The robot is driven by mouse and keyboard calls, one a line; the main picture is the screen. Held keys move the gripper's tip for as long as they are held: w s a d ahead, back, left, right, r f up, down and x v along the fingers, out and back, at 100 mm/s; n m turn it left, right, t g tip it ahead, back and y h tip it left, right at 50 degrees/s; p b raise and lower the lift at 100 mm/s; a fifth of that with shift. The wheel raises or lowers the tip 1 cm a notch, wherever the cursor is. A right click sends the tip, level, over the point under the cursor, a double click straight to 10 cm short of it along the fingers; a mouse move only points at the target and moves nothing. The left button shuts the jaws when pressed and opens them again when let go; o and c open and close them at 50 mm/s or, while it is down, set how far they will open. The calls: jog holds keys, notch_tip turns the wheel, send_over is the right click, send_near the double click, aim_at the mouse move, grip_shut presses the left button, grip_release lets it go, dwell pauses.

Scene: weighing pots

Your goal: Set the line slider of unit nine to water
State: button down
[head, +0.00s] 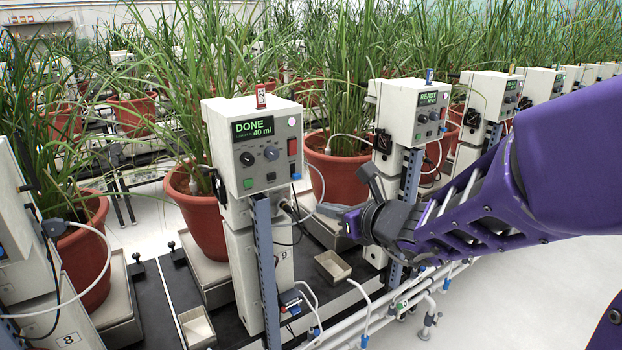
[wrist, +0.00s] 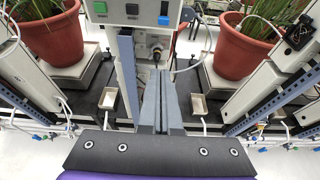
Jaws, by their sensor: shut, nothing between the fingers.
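Unit nine (head: 253,145) is a cream box on a post marked 9, with a green screen reading DONE 40 ml. Its front has two dark knobs, a red button, a green square (head: 248,183) and a small blue part (head: 296,177).
Potted grasses stand either side, one in a terracotta pot (head: 195,215) at left. A blue-grey upright (head: 265,270) stands just left of my fingers. Cables and a hose hang near them. A READY unit (head: 405,110) stands at right. White pipes (head: 400,300) run low in front.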

aim_at(298, 176)
jog(key=shift+w+a, duration=0.1)
jog(key=b+x, duration=0.2)
jog(key=x, duration=0.8)
jog(key=shift+r+p, duration=0.9)
jog(key=shift+r, duration=1.1)
jog(key=shift+r+p, duration=0.4)
jog(key=shift+r, duration=0.75)
